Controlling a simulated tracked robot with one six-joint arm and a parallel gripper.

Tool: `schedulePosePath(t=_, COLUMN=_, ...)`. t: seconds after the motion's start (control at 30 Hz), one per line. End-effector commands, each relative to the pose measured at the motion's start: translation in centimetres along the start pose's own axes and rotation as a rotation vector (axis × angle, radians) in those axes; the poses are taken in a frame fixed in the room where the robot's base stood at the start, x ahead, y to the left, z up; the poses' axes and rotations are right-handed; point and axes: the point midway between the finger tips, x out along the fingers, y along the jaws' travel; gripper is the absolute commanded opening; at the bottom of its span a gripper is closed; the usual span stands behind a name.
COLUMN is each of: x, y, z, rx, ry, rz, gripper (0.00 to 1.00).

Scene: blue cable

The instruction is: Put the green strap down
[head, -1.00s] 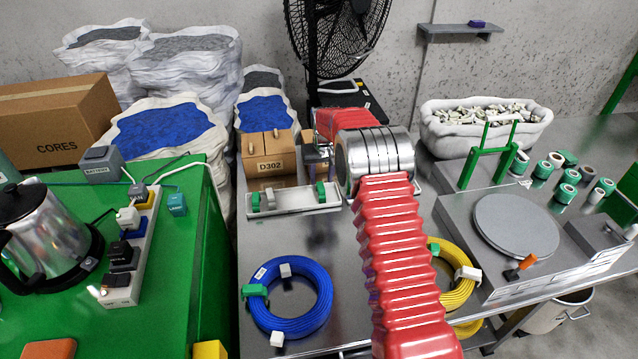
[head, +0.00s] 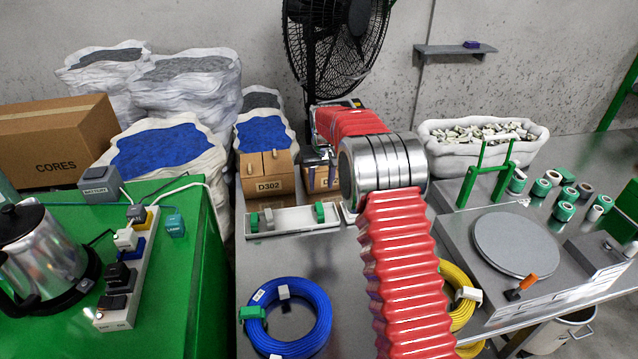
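A green strap (head: 252,313) sits on the left side of the blue cable coil (head: 318,330), which also carries white straps. The pale tray (head: 292,228) behind the coil holds a green strap (head: 254,222) at its left, a grey one beside it, and another green strap (head: 319,212) at its right. My gripper (head: 322,158) is mostly hidden at the end of my red arm, above and behind the tray's right end, by the cardboard boxes. I cannot see its fingers clearly, or whether it holds a strap.
Cardboard boxes (head: 268,178) stand behind the tray. A yellow coil (head: 462,300) is partly hidden by my arm. A grey turntable (head: 515,245) and several green-and-white rolls (head: 565,212) are at right. The bench (head: 300,258) is bare between tray and blue coil.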

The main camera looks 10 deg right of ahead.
Motion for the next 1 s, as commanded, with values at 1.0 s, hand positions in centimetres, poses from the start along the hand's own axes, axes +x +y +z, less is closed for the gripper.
schedulePosePath(t=1.0, x=-15.5, y=-0.6, z=6.9, rx=-0.001, ry=0.079, rz=0.002, gripper=0.37)
